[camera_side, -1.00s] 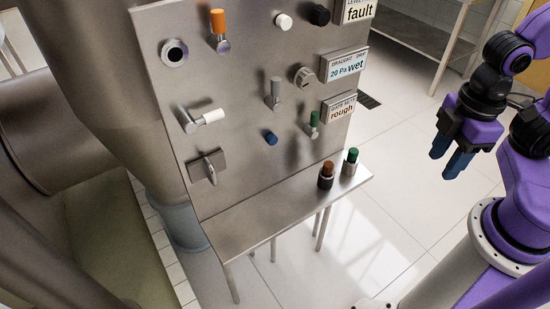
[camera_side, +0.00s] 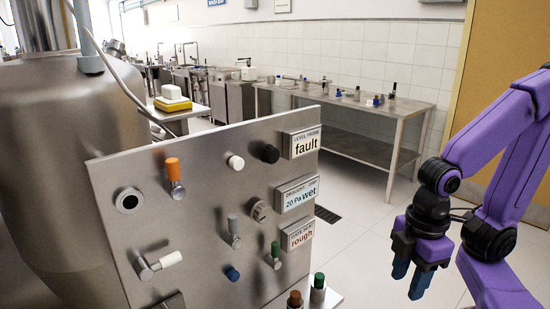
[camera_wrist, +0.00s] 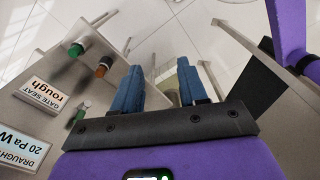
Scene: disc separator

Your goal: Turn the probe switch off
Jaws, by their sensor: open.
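A steel panel (camera_side: 200,205) carries several controls, and no readable label names the probe switch. The controls include an orange-handled lever (camera_side: 173,170), a grey lever (camera_side: 233,228), a green lever (camera_side: 275,252) and a white-handled lever (camera_side: 170,259). There are also a white knob (camera_side: 235,162), a black knob (camera_side: 270,153), a round dial (camera_side: 260,211) and a blue button (camera_side: 232,273). The level probe display (camera_side: 305,144) reads "fault". My gripper (camera_side: 411,284) is open and empty, right of the panel and apart from it. In the wrist view its blue fingers (camera_wrist: 160,68) point past the panel.
Brown (camera_side: 295,299) and green (camera_side: 318,281) buttons stand at the panel's foot. The draught display (camera_side: 297,194) shows "20 Pa wet" and the gate seat display (camera_side: 298,235) "rough". A steel table (camera_side: 370,108) with small items stands behind. Floor between panel and gripper is clear.

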